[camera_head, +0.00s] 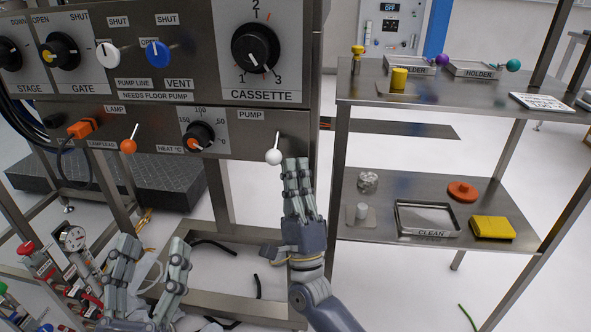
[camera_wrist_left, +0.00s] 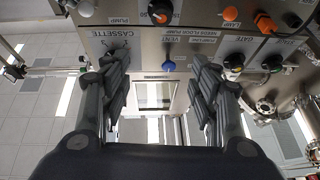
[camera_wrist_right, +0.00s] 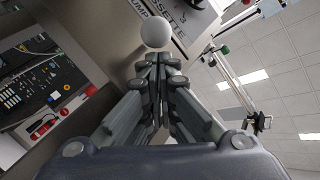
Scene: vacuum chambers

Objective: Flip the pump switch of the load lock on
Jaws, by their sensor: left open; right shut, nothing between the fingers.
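The pump switch (camera_head: 273,156) is a lever with a white ball on its end, under the PUMP label on the lower panel. Its ball hangs down and a little left of its pivot. My right gripper (camera_head: 297,163) is shut and empty, pointing up, with its fingertips just right of the ball. In the right wrist view the white ball (camera_wrist_right: 155,31) is just beyond the shut fingertips (camera_wrist_right: 160,60); I cannot tell whether they touch. My left gripper (camera_head: 151,246) is open and empty, low in front of the frame, well left of the switch.
Left along the lower panel are the heat knob (camera_head: 197,136) and the orange-ball lamp switch (camera_head: 128,146). The cassette knob (camera_head: 255,48) is above the pump switch. A steel shelf unit (camera_head: 428,113) with trays stands to the right, close to my right arm.

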